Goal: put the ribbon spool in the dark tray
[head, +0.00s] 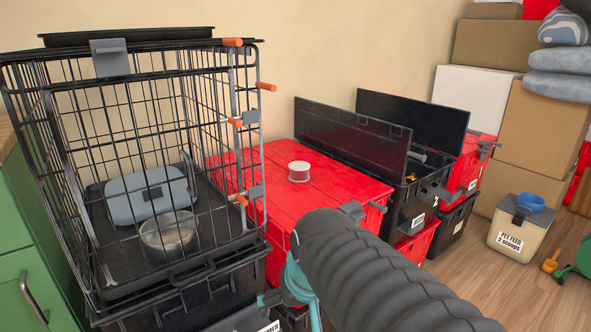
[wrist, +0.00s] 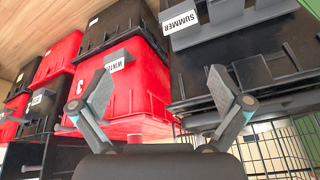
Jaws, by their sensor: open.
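The ribbon spool (head: 299,172), a small white reel with a pale wound middle, stands upright on a closed red tote lid (head: 340,187) in the head view. A dark shallow tray (head: 125,37) lies on top of the wire crate at the left. My gripper (wrist: 160,104) is open and empty in the wrist view, its two fingers spread wide before the tote fronts. In the head view my gripper (head: 272,298) is low in front of the red tote, partly hidden by my arm.
The wire crate (head: 95,150) holds a grey-blue case and a metal bowl. Black totes (head: 413,200) with raised lids stand right of the red tote. Cardboard boxes (head: 550,125) stand behind at the right. A pet feed bin (head: 514,228) stands on the wooden floor.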

